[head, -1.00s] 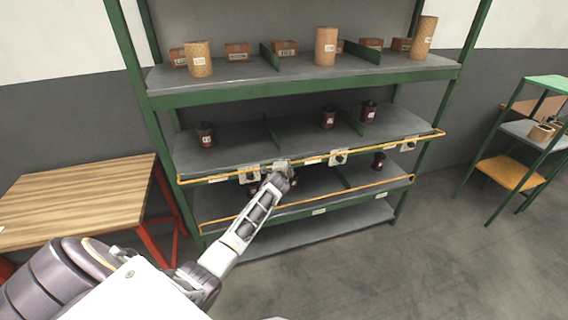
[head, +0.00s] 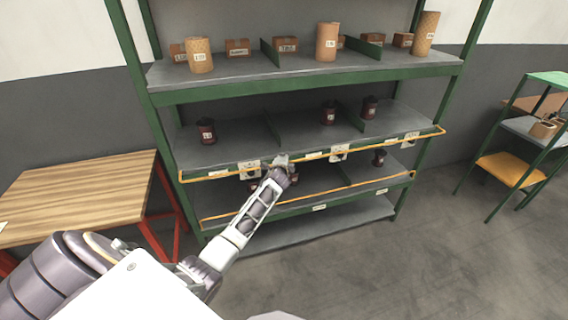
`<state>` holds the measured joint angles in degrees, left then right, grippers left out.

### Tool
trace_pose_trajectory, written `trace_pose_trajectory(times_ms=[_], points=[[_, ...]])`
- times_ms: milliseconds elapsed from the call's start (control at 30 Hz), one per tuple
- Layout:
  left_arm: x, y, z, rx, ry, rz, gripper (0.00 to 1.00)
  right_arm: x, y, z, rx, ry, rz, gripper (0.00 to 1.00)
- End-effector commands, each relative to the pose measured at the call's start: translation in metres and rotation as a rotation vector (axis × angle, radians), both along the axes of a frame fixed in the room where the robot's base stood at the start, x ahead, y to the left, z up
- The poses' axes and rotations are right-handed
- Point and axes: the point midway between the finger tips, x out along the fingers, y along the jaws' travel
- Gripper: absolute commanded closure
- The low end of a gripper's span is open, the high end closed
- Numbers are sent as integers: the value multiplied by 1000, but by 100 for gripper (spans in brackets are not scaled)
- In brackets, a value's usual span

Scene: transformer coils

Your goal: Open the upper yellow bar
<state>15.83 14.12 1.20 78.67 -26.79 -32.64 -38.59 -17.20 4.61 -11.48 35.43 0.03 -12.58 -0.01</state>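The upper yellow bar (head: 375,146) is a thin rail running along the front edge of the middle shelf, bent in at both ends. A similar lower yellow bar (head: 345,190) runs along the front of the shelf below. My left gripper (head: 281,160) is at the middle shelf's front edge, left of centre, close to the upper bar. It hides a short part of that bar, and I cannot tell whether it touches it. Its fingers are too small to show whether they are open or shut. My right gripper is not in view.
The green-framed rack's middle shelf (head: 240,148) holds dark red coils, including one at the left (head: 206,131). Tan rolls and boxes stand on the top shelf (head: 300,75). A wooden table (head: 80,197) is at the left, a small green rack (head: 510,170) at the right. Floor in front is clear.

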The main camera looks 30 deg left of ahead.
Motion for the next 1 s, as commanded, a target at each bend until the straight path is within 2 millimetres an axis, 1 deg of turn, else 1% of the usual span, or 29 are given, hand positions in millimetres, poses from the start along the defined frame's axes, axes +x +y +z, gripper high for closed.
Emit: trace_pose_trajectory(times_ms=[167, 367, 1000], points=[[-2, -1, 3, 0, -3, 0, 68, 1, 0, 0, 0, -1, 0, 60], [-12, -5, 6, 1, -2, -1, 68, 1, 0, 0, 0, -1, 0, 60], [-57, -27, 22, 1, 0, -1, 68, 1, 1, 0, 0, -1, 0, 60]])
